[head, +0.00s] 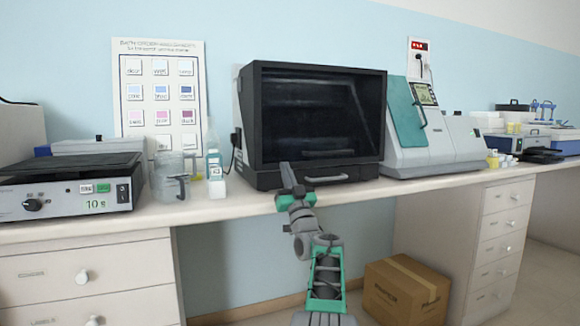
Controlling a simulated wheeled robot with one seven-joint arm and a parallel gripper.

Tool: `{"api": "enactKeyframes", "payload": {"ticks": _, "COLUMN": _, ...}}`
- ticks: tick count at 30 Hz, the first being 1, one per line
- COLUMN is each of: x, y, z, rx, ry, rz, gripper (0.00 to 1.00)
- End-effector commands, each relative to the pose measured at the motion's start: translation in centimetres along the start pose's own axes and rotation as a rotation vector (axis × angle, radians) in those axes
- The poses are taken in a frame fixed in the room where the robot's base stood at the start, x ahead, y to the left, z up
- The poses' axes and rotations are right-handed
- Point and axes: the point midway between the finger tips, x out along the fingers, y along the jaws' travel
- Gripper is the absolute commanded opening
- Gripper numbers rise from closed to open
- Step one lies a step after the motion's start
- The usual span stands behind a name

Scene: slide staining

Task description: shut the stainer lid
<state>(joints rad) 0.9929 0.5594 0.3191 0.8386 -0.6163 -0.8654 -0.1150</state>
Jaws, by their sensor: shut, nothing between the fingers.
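A white and grey machine (445,142) with a small screen and a teal panel stands on the bench right of centre, and looks like the stainer. Its teal lid (404,112) slopes on the left part of its front and carries a dark curved handle (420,116). I cannot tell from here whether the lid is fully down. My gripper (287,174) is shut and empty, pointing up in front of the black cabinet, left of and apart from the teal lid.
A black cabinet (258,112) with a dark front window stands behind my gripper. A hot plate (70,185), glass jar (170,176) and bottle (214,164) are to its left. A cardboard box (405,290) sits on the floor. The bench's front edge (350,190) is mostly clear.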

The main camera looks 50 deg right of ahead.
Motion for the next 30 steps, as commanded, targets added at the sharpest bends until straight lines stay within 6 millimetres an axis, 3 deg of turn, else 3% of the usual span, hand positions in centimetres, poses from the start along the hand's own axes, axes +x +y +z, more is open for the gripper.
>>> {"api": "enactKeyframes", "payload": {"ticks": 16, "x": -0.1, "y": 0.1, "z": 0.5, "rx": 0.000, "ry": -0.001, "rz": 0.001, "gripper": 0.00}}
{"api": "enactKeyframes", "payload": {"ticks": 27, "x": -6.7, "y": 0.2, "z": 0.4, "rx": -0.001, "ry": -0.001, "rz": 0.003, "gripper": 0.00}}
{"api": "enactKeyframes", "payload": {"ticks": 30, "x": -7.6, "y": 0.1, "z": 0.4, "rx": -0.001, "ry": -0.001, "rz": 0.002, "gripper": 0.00}}
